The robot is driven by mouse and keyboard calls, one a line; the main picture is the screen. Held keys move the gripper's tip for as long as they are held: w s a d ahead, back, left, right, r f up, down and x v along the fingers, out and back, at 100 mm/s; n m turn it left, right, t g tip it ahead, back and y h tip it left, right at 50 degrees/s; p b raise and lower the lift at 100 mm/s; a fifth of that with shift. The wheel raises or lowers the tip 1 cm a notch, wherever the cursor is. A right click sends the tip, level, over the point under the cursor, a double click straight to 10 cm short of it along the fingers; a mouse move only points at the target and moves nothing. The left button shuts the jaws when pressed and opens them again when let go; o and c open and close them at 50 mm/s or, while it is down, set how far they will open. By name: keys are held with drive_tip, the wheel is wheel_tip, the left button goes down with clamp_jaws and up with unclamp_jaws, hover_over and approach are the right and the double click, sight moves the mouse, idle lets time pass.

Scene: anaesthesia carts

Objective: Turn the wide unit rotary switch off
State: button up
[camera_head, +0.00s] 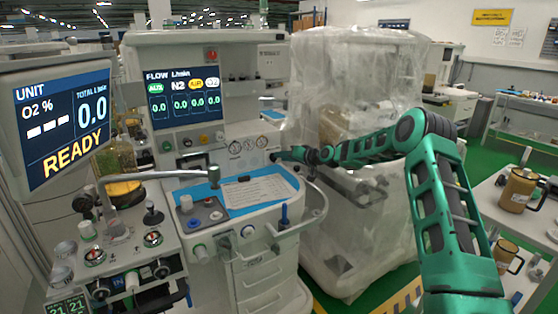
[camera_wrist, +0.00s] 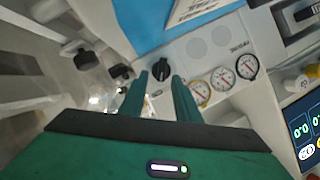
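A black rotary switch (camera_wrist: 160,70) on the white panel of the wide unit shows in the wrist view, just beyond and between my fingertips. Its pointer mark is too small to read. My gripper (camera_wrist: 160,78) has its two green fingers apart, with nothing held between them. I cannot tell whether the fingertips touch the knob. In the head view, my gripper (camera_head: 274,157) reaches in from the right to the panel's right end, and the switch is hidden behind it. The wide unit (camera_head: 205,85) carries a screen with FLOW readings.
Several round gauges (camera_wrist: 222,78) sit on the panel beside the switch. Below is a blue work surface with a paper sheet (camera_head: 258,190). A plastic-wrapped unit (camera_head: 350,75) stands close on the right, behind my arm. A READY monitor (camera_head: 60,120) is at left.

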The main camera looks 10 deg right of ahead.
drive_tip(key=shift+x, duration=1.35)
clamp_jaws()
drive_tip(key=shift+r, duration=0.1)
drive_tip(key=shift+s+a+r+n+h, duration=0.15)
drive_tip(key=shift+n+h, duration=0.25)
drive_tip(key=shift+n, duration=0.2)
drive_tip(key=shift+a+n+h, duration=0.15)
drive_tip(key=shift+n+h, duration=0.25)
drive_tip(key=shift+n, duration=0.2)
drive_tip(key=n, duration=0.1)
drive_tip(key=n+h, duration=0.1)
drive_tip(key=shift+s+a+n+t+h, duration=0.1)
drive_tip(key=shift+a+n+t+h, duration=0.2)
drive_tip(key=shift+s+a+n+t+h, duration=0.1)
drive_tip(key=shift+a+n+t+h, duration=0.05)
drive_tip(key=shift+n+h, duration=0.4)
drive_tip(key=shift+a+n+t+h, duration=0.15)
drive_tip(key=shift+n+h, duration=0.2)
drive_tip(key=shift+n, duration=0.3)
drive_tip(key=shift+a+n+t+h, duration=0.1)
drive_tip(key=shift+n+t+h, duration=0.4)
drive_tip(key=shift+n, duration=0.5)
